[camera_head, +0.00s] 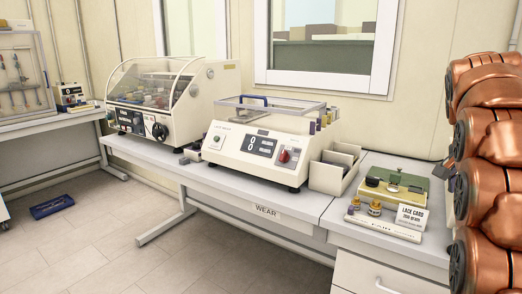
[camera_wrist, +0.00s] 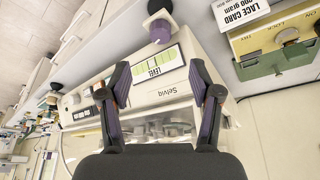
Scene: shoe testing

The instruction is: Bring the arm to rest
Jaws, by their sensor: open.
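My copper-coloured arm (camera_head: 487,170) stands at the right edge of the head view, its links stacked upright and cut off by the frame. My gripper is not visible in that view. In the wrist view my gripper (camera_wrist: 158,68) is open, with its two dark fingers apart and nothing between them. Beyond the fingers is a cream machine (camera_wrist: 172,92) with a green level label. A knob with a dark purple end (camera_wrist: 160,30) is above the label in that picture. I cannot tell the distance to the machine.
A grey bench (camera_head: 265,202) marked WEAR carries a cream tester (camera_head: 258,150) and a clear-domed machine (camera_head: 165,100). At its right are an open divided box (camera_head: 333,172) and a lace card rig (camera_head: 390,205). A blue tray (camera_head: 52,206) lies on the otherwise open floor.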

